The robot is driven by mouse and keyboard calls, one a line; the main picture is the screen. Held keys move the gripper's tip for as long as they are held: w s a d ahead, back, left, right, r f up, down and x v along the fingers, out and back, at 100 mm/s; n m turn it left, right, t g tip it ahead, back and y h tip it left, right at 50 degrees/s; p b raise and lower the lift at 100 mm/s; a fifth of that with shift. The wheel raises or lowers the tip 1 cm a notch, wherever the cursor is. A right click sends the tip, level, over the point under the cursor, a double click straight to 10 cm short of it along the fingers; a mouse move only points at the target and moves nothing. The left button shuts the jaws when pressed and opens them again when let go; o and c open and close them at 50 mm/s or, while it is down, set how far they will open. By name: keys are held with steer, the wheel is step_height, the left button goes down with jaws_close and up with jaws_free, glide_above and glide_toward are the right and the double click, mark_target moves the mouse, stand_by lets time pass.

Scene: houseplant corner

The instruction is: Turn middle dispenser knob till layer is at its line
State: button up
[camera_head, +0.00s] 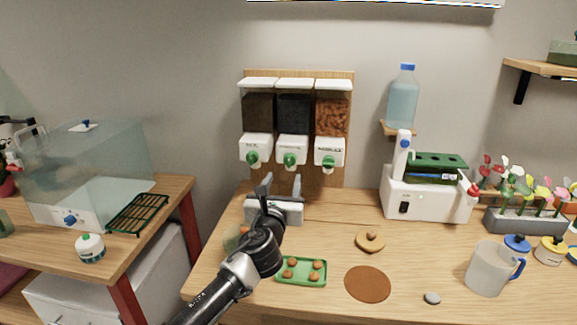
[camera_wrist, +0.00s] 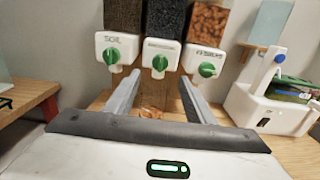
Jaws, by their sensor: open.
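Three wall dispensers hang side by side on a wooden board. The middle dispenser (camera_head: 294,115) holds a dark, nearly black fill, and its green knob (camera_head: 290,161) sits on a white front. In the wrist view the middle knob (camera_wrist: 160,63) lies ahead, above the gap between my fingers. My gripper (camera_head: 282,184) is open and empty, below and in front of the knobs, touching none. It also shows in the wrist view (camera_wrist: 158,88). I cannot make out a line or a layer; what lies under the middle spout is mostly hidden behind my gripper.
The left knob (camera_wrist: 112,56) and right knob (camera_wrist: 207,69) flank the middle one closely. A green tray (camera_head: 302,282) with several brown balls, a brown disc (camera_head: 367,284) and a jug (camera_head: 490,268) are on the table. A white machine (camera_head: 425,205) stands right of the dispensers.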

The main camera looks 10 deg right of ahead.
mark_target(289, 163)
steer(key=x, duration=1)
steer(key=shift+w, duration=0.1)
steer(key=c, duration=1.1)
